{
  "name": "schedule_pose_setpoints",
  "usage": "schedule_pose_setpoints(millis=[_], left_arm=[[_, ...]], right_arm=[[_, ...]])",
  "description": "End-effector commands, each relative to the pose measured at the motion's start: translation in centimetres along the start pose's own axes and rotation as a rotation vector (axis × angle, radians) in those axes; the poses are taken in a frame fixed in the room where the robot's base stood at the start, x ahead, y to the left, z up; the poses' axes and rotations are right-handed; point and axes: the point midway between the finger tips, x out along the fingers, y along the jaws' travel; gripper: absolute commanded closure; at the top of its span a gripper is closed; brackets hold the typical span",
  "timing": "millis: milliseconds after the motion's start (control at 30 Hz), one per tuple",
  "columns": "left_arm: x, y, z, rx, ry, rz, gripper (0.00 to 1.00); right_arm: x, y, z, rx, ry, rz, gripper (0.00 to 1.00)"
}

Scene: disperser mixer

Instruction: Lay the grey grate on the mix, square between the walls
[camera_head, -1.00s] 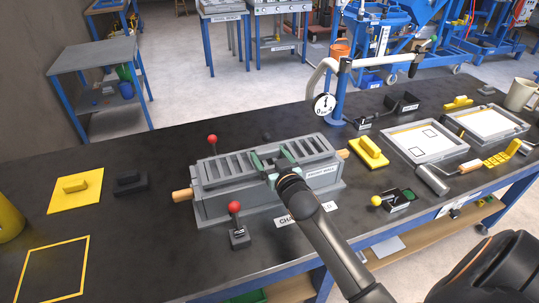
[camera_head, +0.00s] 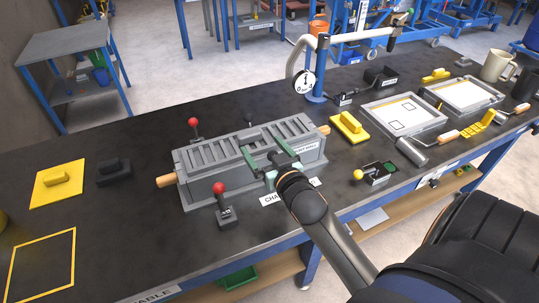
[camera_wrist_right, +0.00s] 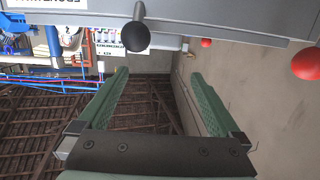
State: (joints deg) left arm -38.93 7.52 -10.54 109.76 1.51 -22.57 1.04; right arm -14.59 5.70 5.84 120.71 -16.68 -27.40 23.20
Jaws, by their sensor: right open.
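The grey slatted grate (camera_head: 208,153) lies along the top of the long grey box (camera_head: 199,192), between its long walls as far as I can see. My right gripper hides part of its middle. I cannot tell whether it is fully square, and the mix under it is hidden. My right gripper (camera_head: 260,145) has green fingers, open and spread apart, over the front middle of the box. The right wrist view shows the open fingers (camera_wrist_right: 160,75) with nothing between them; the grate cannot be made out there. My left gripper is not in view.
Red-knobbed levers stand behind (camera_head: 194,123) and in front (camera_head: 219,188) of the box. Wooden handles stick out at its ends (camera_head: 166,180). A yellow float (camera_head: 348,126) and trays (camera_head: 402,114) lie right. A blue post with a gauge (camera_head: 304,82) stands behind.

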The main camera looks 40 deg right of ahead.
Motion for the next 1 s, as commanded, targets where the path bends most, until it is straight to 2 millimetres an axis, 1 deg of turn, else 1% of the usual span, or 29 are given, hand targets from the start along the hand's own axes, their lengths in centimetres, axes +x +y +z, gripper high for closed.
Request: schedule_pose_setpoints(millis=[33,100,200,300,1000], left_arm=[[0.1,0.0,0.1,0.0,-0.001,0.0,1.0],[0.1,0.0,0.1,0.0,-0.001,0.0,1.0],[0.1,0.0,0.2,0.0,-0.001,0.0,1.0],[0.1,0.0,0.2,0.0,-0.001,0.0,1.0],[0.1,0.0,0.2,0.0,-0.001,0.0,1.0]], right_arm=[[-0.9,0.0,0.1,0.0,-0.001,0.001,0.0],[-1.8,0.0,0.1,0.0,-0.001,0.0,0.0],[-2.7,0.0,0.0,0.0,0.0,0.001,0.0],[-3.2,0.1,0.0,0.0,0.0,0.001,0.0],[-3.3,0.0,0.0,0.0,0.001,0.001,0.0]])
